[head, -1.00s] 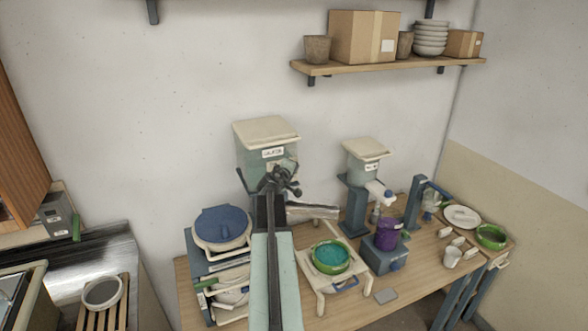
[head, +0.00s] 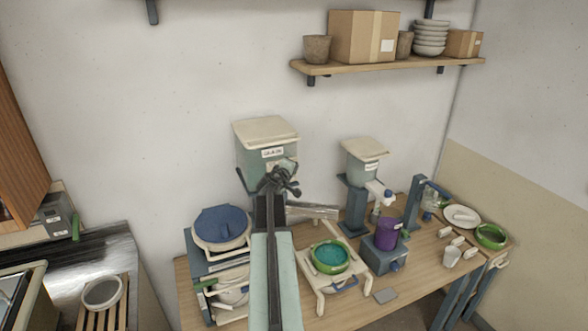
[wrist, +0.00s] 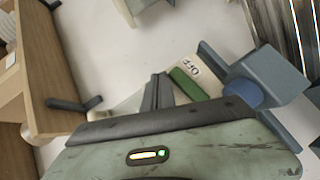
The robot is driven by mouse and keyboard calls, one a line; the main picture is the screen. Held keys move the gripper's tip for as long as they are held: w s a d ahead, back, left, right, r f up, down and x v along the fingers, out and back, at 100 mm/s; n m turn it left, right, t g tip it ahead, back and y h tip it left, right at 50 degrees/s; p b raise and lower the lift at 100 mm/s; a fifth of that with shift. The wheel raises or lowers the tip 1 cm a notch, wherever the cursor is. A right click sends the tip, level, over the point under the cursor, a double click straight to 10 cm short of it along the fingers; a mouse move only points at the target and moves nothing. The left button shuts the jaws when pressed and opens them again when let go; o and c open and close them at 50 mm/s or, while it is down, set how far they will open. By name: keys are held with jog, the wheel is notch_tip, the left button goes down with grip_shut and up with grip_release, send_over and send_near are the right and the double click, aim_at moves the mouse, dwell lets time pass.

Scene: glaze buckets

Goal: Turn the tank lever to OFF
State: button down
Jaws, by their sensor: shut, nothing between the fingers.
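The large grey-green tank (head: 262,165) with a cream lid and a white label stands at the back of the bench. My gripper (head: 284,180) is in front of its lower part in the head view and hides the tank's front there. In the wrist view, my gripper's dark fingers (wrist: 158,92) are together, with nothing between them. A green bar (wrist: 190,83), apparently the lever, lies just right of the fingertips, beside a pale label (wrist: 190,66) that seems to read OFF upside down. A round blue hub (wrist: 243,94) is at its right end. I cannot tell whether the fingers touch the bar.
A smaller tank (head: 366,162) stands to the right, with a purple bucket (head: 388,234) below. A green-rimmed bowl of teal glaze (head: 330,257) sits on a cream stand right of my arm. A blue-lidded bucket (head: 222,224) is left. A shelf (head: 385,65) hangs above.

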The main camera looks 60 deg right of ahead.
jog(key=p+v, duration=0.2)
jog(key=v, duration=0.5)
jog(key=shift+a+r, duration=0.15)
jog(key=shift+a, duration=0.1)
